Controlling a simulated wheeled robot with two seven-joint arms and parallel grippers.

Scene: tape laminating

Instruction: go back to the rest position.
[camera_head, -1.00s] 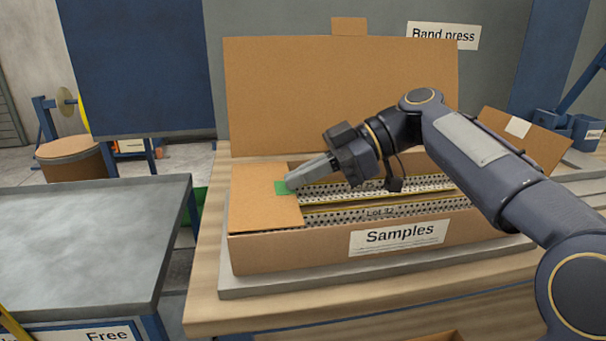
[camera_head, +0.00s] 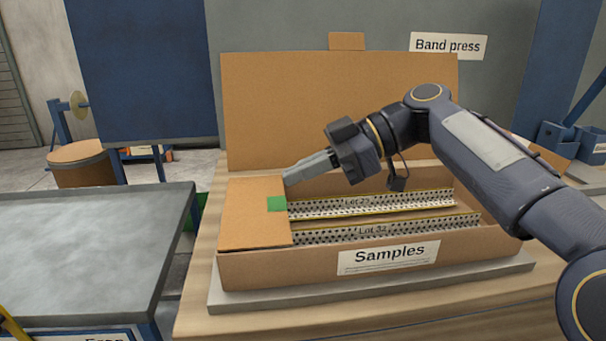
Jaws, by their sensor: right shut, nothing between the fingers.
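My right gripper (camera_head: 288,179) is shut and empty. It hangs above the back left part of the open cardboard box (camera_head: 300,268) labelled "Samples", apart from the box's left flap. The left flap (camera_head: 252,228) lies folded inward, with a green tape piece (camera_head: 277,204) at its right edge. Two perforated strips, marked "Lot 23" (camera_head: 400,202) and "Lot 32" (camera_head: 420,227), lie inside the box. The tall back flap (camera_head: 300,110) stands upright. My left gripper is out of view.
The box stands on a grey plate (camera_head: 225,301) on a wooden table (camera_head: 200,270). A grey-topped bench (camera_head: 80,240) is at the left. A sign reading "Band press" (camera_head: 448,45) is on the back wall. The right flap (camera_head: 545,147) is partly hidden behind my right arm.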

